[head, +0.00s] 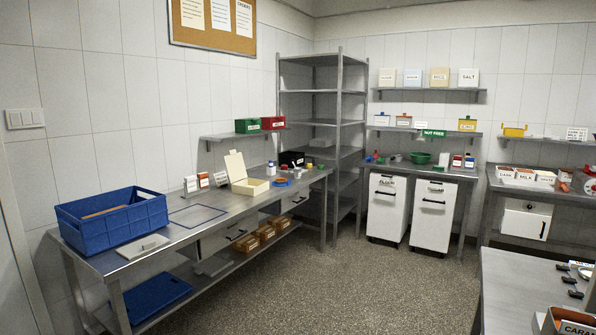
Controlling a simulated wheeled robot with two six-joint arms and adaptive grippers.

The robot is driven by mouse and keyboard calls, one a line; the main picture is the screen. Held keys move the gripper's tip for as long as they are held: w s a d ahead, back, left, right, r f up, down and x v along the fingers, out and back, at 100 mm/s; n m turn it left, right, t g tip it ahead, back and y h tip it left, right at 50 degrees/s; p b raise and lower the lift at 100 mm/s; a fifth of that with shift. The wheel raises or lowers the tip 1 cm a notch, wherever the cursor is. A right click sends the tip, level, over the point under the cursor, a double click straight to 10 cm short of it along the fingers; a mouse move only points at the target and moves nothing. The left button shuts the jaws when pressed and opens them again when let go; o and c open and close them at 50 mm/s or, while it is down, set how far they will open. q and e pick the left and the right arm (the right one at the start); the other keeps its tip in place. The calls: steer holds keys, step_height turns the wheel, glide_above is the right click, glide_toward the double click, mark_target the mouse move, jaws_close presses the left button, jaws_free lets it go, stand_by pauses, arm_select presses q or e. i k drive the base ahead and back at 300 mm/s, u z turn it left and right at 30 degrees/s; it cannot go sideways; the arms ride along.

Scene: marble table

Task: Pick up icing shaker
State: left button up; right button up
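I cannot tell for certain which item is the icing shaker. A small white container with a blue top (271,168) stands upright on the left steel bench (235,206), beside an open cream box (248,186). Small red and white containers (457,161) stand on the back bench (420,170), too small to identify. Neither of my grippers is in view.
A blue crate (112,222) stands on the left bench's near end, with a pale flat slab (143,246) beside it. White bins (432,215) stand under the back bench. Another steel table (515,290) is at the lower right. The speckled floor (350,290) between them is clear.

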mark_target(297, 170)
steer(key=i, duration=2.8)
steer(key=z, duration=0.7)
steer(key=i, duration=4.9)
steer(key=u, duration=2.15)
